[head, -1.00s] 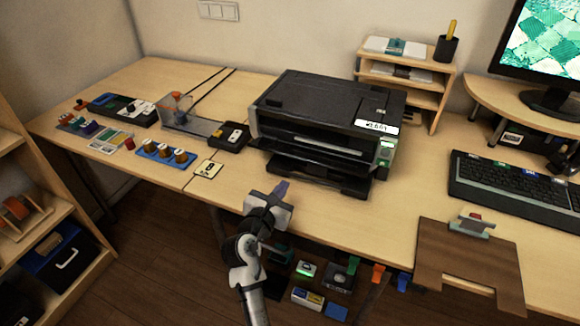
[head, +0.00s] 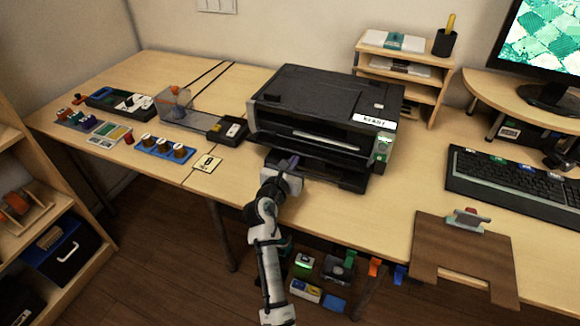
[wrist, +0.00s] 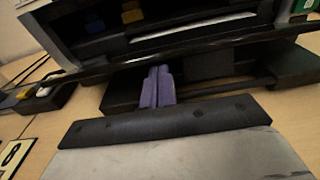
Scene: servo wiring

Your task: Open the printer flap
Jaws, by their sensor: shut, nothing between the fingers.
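The black printer (head: 325,105) stands on the desk with a small sign and a green light at its front right. Its front flap (head: 310,150) is a dark panel edge below the upper slot. In the wrist view the flap (wrist: 210,57) shows as a wide dark lip across the picture, with an open slot and a white sheet above it. My gripper (head: 293,161) is at the printer's front, low and left of its middle. In the wrist view its purple fingers (wrist: 158,85) are together and empty, with their tips close to the lip's lower edge; whether they touch it I cannot tell.
A black box (head: 228,131) and a numbered card (head: 207,163) lie left of the printer. A wooden shelf (head: 437,79) stands behind its right side. A brown clipboard (head: 465,250) and a keyboard (head: 515,185) are at the right. The desk between printer and clipboard is clear.

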